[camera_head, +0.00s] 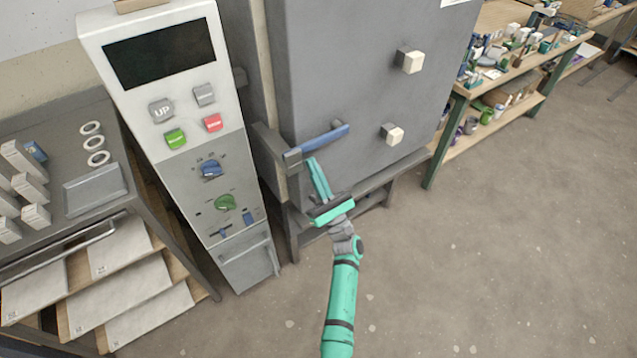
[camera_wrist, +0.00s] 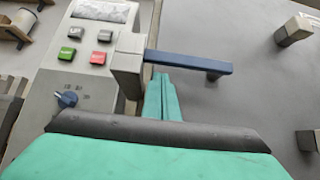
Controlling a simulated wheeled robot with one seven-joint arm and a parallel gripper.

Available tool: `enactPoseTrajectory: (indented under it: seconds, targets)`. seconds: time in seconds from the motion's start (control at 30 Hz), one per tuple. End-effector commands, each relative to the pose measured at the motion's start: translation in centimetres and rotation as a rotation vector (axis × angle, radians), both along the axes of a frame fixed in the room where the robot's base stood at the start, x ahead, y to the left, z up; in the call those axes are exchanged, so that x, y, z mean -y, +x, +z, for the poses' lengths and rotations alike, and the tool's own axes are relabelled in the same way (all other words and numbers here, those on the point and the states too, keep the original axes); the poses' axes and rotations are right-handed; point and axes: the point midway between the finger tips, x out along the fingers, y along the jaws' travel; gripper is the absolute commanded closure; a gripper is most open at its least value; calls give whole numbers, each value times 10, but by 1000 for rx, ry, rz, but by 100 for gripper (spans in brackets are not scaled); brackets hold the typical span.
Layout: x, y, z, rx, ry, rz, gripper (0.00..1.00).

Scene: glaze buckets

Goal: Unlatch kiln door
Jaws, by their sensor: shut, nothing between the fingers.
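The grey kiln door (camera_head: 350,75) fills the top middle of the head view and looks closed. Its latch has a blue handle (camera_head: 325,138) that runs sideways from a grey block at the door's left edge. In the wrist view the blue handle (camera_wrist: 190,61) points right from the grey block (camera_wrist: 128,62). My teal gripper (camera_head: 313,163) is shut and empty, with its fingertips just below the handle near the block. In the wrist view the fingers (camera_wrist: 161,80) reach up close to the handle's underside; I cannot tell whether they touch it.
A control panel (camera_head: 185,133) with a dark screen, buttons and knobs stands left of the kiln. A shelf table (camera_head: 95,215) with boxes and rolls is further left. A cluttered workbench (camera_head: 460,98) stands at the right. The floor (camera_head: 500,250) at the lower right is clear.

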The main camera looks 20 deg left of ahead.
Motion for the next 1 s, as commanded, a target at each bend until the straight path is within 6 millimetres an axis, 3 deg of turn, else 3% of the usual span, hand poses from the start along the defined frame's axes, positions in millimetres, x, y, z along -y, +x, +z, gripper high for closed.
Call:
enactPoseTrajectory:
  seconds: [0.23,0.67,1.0]
  targets:
    - [-1,0,19,-1,0,2,100]
    - [0,0,21,-3,1,-1,100]
    - [-13,-6,28,-50,37,17,100]
